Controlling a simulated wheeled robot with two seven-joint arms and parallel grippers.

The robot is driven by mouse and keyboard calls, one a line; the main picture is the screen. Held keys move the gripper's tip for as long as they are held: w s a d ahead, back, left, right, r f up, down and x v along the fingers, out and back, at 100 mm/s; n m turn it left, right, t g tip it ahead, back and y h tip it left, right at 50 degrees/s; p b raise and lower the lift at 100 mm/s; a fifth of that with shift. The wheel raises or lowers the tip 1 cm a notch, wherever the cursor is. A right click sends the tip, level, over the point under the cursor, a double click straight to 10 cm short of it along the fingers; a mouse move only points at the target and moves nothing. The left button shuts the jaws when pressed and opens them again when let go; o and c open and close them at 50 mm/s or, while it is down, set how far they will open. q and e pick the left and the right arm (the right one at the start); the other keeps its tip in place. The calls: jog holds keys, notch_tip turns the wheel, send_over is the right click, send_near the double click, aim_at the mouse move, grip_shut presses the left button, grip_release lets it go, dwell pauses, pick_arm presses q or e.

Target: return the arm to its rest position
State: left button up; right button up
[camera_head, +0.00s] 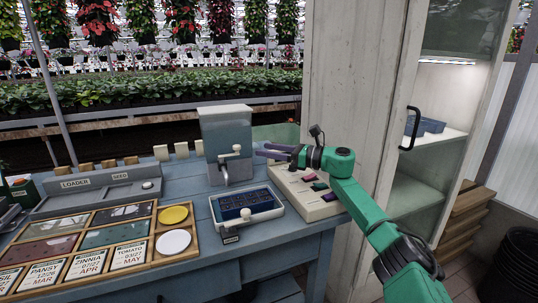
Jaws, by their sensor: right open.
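My right arm, green with black joints, comes in from the lower right. Its right gripper (275,152) points left above the back of the workbench (190,265), just right of the grey dispenser box (224,137). The jaws are open, and I see nothing held between them. The gripper hangs over the back part of a cream tray (316,211) and hides some of it. My left gripper does not show.
A blue seed tray (245,205) sits below the dispenser. A wooden box of labelled seed compartments (122,262) lies at left, with a grey loader (95,193) behind. A cabinet with an open-looking front (428,150) and pale post (350,80) stand right.

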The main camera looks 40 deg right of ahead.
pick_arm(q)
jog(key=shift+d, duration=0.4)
pick_arm(e)
jog(key=shift+s+d, duration=0.15)
jog(key=shift+s, duration=0.2)
